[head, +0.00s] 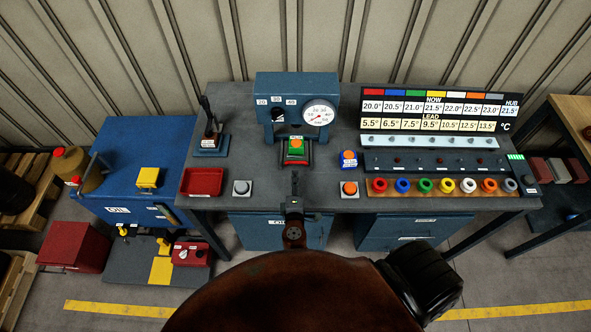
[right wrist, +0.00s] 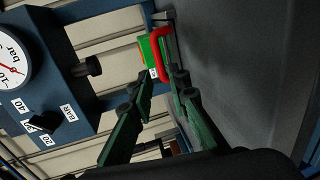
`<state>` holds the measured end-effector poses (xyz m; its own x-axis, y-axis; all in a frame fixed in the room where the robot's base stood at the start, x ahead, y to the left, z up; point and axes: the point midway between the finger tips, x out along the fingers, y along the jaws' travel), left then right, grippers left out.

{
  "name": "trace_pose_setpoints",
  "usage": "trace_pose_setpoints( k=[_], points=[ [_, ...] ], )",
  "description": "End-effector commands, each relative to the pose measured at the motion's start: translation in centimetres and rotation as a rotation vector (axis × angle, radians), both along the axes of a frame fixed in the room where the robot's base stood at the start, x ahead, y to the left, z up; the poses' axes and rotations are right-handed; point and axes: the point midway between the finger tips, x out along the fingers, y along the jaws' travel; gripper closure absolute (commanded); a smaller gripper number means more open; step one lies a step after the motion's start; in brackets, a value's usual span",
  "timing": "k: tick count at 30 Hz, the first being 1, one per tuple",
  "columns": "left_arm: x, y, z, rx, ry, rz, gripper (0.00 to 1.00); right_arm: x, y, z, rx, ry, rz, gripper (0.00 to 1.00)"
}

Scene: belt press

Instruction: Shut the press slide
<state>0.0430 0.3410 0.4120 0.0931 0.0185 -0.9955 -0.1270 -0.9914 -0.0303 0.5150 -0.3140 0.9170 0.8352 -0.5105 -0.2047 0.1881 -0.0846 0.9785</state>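The blue press (head: 297,92) stands on the bench with a round gauge and a black dial on its front. The green press slide (head: 296,152) shows low in the press opening, with something orange on top. In the right wrist view, the slide's green part (right wrist: 149,53) and a red bar handle (right wrist: 163,50) lie just beyond my fingertips. My right gripper (head: 295,178) is in front of the slide. Its two dark green fingers (right wrist: 160,75) are apart, with nothing held between them. My left gripper is not in view.
A grey button box (head: 242,187) and a red bin (head: 202,181) are to the left. Coloured knobs (head: 425,186) line the bench's right part.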

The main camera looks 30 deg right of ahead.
Motion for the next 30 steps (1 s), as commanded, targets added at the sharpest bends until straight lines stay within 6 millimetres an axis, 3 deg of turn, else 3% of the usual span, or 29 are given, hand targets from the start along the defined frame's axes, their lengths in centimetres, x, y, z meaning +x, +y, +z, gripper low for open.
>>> trace_pose_setpoints(
  k=[3, 9, 30],
  points=[
    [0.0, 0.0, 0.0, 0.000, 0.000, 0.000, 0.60, -1.9, 1.0, 0.4, 0.001, 0.001, -0.002, 0.84],
    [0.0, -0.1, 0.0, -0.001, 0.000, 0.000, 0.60, -3.3, 2.0, 0.8, 0.001, 0.000, -0.001, 0.84],
    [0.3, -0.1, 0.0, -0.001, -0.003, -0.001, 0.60, -3.5, 2.1, 0.8, 0.000, 0.001, -0.001, 0.84]
  ],
)
